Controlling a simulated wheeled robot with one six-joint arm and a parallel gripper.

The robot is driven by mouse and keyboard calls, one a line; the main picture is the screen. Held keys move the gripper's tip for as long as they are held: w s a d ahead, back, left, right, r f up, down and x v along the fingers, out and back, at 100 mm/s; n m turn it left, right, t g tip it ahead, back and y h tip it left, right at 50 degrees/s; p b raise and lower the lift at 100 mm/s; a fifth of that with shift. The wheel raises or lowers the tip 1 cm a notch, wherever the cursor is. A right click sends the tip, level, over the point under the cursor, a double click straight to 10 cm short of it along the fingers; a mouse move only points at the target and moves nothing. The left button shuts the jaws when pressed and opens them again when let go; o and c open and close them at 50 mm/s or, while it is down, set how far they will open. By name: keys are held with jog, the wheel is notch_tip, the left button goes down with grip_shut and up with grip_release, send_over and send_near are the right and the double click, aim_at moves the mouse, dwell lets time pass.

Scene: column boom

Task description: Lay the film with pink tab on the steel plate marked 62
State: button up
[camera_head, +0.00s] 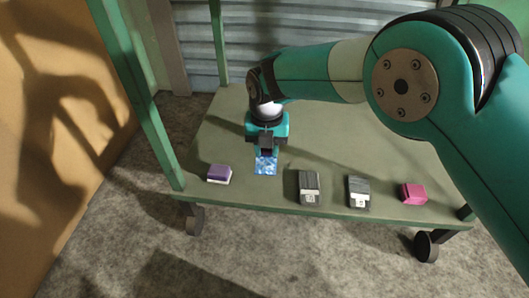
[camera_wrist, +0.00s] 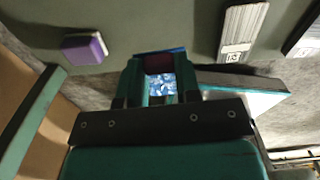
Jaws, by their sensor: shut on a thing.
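My gripper (camera_head: 266,149) points down over the front left part of the green table and is shut on a thin film (camera_head: 265,165) with a blue and white pattern. In the wrist view the film (camera_wrist: 162,86) shows between the fingers, with a dark reddish tab (camera_wrist: 159,63) at the jaws. The film seems to hang just above the table; the exact gap is hard to judge. Two grey plates with white labels stand to the right: a nearer one (camera_head: 309,182) and a farther one (camera_head: 359,186). I cannot read their numbers for certain.
A purple block (camera_head: 219,173) with a pale base lies left of the film. A pink block (camera_head: 413,192) lies at the far right. The green table (camera_head: 225,130) has a post at its left front corner. Its surface behind the plates is clear.

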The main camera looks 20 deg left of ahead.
jog(key=w+d+r+p, duration=0.1)
jog(key=w+d+p, duration=0.3)
jog(key=d, duration=0.6)
jog(key=f+b, duration=0.4)
jog(key=w+f+b, duration=0.1)
jog(key=b, duration=0.1)
jog(key=shift+d+f+b, duration=0.25)
jog(key=shift+f+b, duration=0.1)
jog(key=shift+f, duration=0.95)
jog(key=shift+f+p, duration=0.1)
jog(key=shift+p, duration=0.45)
dwell(0.4)
jog(key=o, duration=1.5)
jog(key=shift+c, duration=0.2)
